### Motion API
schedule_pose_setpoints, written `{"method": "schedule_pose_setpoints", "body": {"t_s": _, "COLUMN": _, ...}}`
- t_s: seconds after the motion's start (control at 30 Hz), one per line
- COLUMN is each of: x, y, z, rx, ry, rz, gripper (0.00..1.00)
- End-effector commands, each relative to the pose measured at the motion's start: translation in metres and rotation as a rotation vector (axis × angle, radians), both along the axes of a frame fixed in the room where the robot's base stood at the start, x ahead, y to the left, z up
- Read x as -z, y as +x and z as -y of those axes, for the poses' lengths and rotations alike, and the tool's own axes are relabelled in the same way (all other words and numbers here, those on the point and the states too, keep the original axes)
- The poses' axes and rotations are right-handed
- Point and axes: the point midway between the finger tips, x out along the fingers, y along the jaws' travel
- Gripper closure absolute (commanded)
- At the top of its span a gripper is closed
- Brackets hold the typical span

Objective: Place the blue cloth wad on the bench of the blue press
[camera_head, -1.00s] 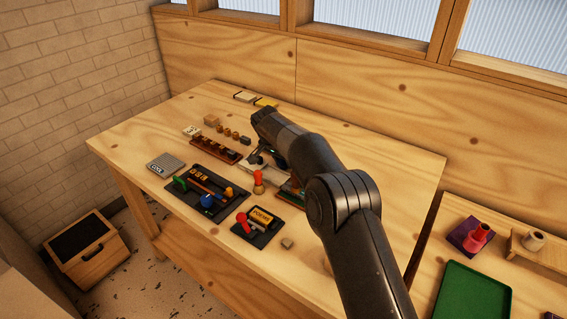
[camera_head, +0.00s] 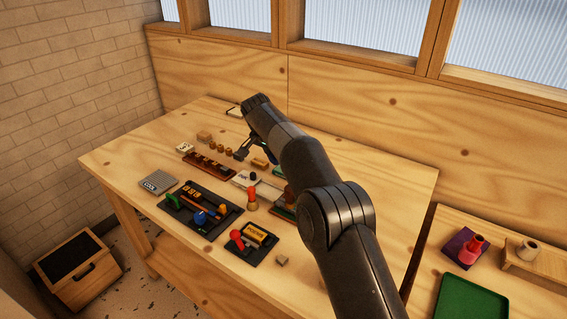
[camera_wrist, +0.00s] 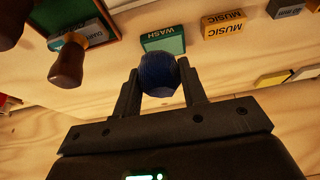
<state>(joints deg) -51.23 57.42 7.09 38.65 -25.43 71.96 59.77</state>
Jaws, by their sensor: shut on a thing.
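My gripper (camera_wrist: 160,92) is shut on the blue cloth wad (camera_wrist: 158,73), a dark blue ribbed ball between its fingertips in the wrist view. No bench of a press can be made out clearly.
A green block marked WASH (camera_wrist: 163,42) and a yellow block marked MUSIC (camera_wrist: 223,22) lie beyond the fingers. A red-topped handle (camera_head: 251,198), a dark rack (camera_head: 208,165) and a black tray with a yellow block (camera_head: 247,243) stand nearby. The workbench's right side (camera_head: 400,190) is bare.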

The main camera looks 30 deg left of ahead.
Motion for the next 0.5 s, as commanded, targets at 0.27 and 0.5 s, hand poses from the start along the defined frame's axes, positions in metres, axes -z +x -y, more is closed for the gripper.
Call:
{"method": "schedule_pose_setpoints", "body": {"t_s": 0.27, "x": -0.015, "y": 0.002, "z": 0.002, "rx": 0.0, "ry": -0.001, "rz": -0.001, "gripper": 0.86}}
{"method": "schedule_pose_setpoints", "body": {"t_s": 0.5, "x": -0.005, "y": 0.049, "z": 0.051, "rx": 0.013, "ry": -0.003, "rz": -0.001, "gripper": 0.86}}
